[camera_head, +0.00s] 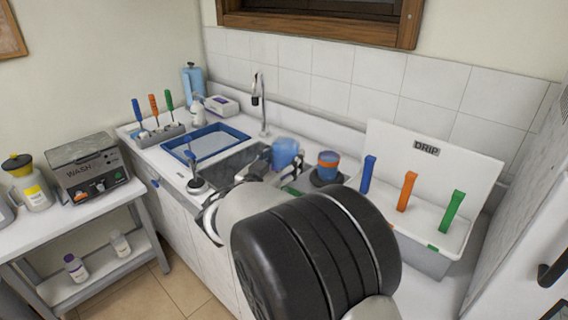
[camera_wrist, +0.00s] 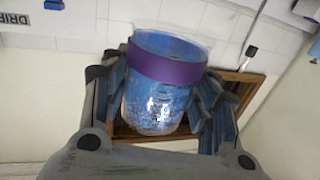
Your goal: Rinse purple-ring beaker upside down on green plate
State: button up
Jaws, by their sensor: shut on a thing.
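The purple-ring beaker (camera_wrist: 158,110) is clear, with blue, speckled contents or residue and a purple band near its wide end. My gripper (camera_wrist: 167,76) is shut on it, with one finger on each side. The wrist view is turned over, as the DRIP letters are inverted. In the head view the blue beaker (camera_head: 285,150) is at my gripper (camera_head: 262,168), above the sink area; its ring is not clear there. A small green piece (camera_head: 291,190) shows just below, possibly the green plate; my arm hides most of that spot.
An orange-ringed blue beaker (camera_head: 328,164) stands on a dark round base to the right. The DRIP rack (camera_head: 425,148) has blue, orange and green uprights. A tap (camera_head: 262,105) rises behind the sink (camera_head: 240,160). A blue-rimmed tray (camera_head: 207,145) lies left of it.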

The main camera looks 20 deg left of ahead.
jog(key=shift+f, duration=3.1)
jog(key=o, duration=0.5)
jog(key=c, duration=0.5)
jog(key=shift+o, duration=0.2)
